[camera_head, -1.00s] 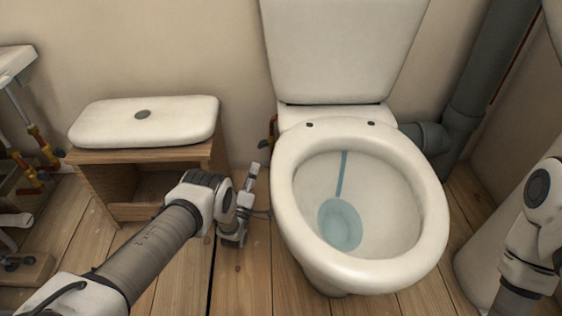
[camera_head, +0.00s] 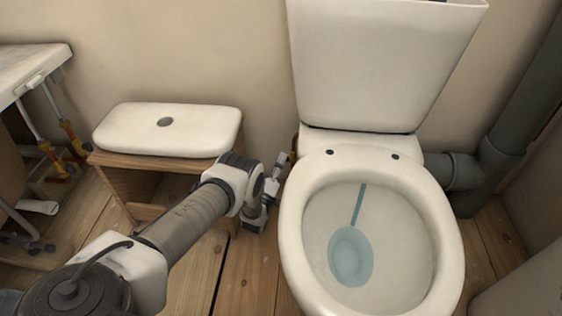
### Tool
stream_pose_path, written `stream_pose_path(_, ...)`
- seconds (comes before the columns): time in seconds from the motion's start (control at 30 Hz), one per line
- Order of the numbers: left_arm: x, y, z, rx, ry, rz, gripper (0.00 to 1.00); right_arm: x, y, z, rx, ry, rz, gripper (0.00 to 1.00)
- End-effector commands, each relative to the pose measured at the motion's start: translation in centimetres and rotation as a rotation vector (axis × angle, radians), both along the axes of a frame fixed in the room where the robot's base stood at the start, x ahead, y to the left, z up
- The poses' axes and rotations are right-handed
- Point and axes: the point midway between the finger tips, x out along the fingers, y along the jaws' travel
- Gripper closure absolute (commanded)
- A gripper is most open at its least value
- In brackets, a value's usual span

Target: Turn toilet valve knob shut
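The toilet (camera_head: 300,255) stands right of centre, its bowl open with blue-tinted water inside. A small piece of the valve (camera_head: 295,142), reddish and brass, shows at the wall just left of the toilet's back; its knob cannot be made out. My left gripper (camera_head: 283,160) reaches in from the left, low between the wooden stool and the toilet, with its tip close to the valve. Its fingers are small and partly hidden, so I cannot tell whether they are open or touch the knob. My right gripper is not in view.
The tank lid (camera_head: 168,130) lies on a wooden stand (camera_head: 120,182) left of the toilet. A sink unit with pipes (camera_head: 62,125) stands at the far left. A grey drain pipe (camera_head: 505,145) rises at the right. The gap beside the toilet is narrow.

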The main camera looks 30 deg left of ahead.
Motion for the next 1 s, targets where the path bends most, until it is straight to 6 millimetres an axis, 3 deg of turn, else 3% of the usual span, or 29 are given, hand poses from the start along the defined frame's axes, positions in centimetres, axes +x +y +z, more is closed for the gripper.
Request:
stream_pose_path(0.23,0.1,0.0,-0.3,0.016,-0.009,-0.001,0.91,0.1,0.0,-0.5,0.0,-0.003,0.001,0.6)
stream_pose_path(0.5,0.2,0.2,-0.8,0.27,-0.171,0.0,0.91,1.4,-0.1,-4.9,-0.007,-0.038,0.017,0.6)
stream_pose_path(0.83,0.2,0.1,-0.2,0.317,-0.196,0.001,0.91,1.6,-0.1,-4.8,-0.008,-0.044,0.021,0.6)
stream_pose_path(0.87,0.2,0.1,-0.2,0.317,-0.196,0.001,0.53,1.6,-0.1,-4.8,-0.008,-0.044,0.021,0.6)
stream_pose_path(0.9,0.2,0.1,-0.2,0.316,-0.196,0.001,0.39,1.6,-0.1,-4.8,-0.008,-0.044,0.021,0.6)
stream_pose_path(0.93,0.2,0.1,-0.2,0.316,-0.196,0.001,0.31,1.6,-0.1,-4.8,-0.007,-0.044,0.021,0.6)
stream_pose_path(1.0,0.2,0.1,-0.2,0.316,-0.196,0.001,0.31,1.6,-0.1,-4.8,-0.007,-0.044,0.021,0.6)
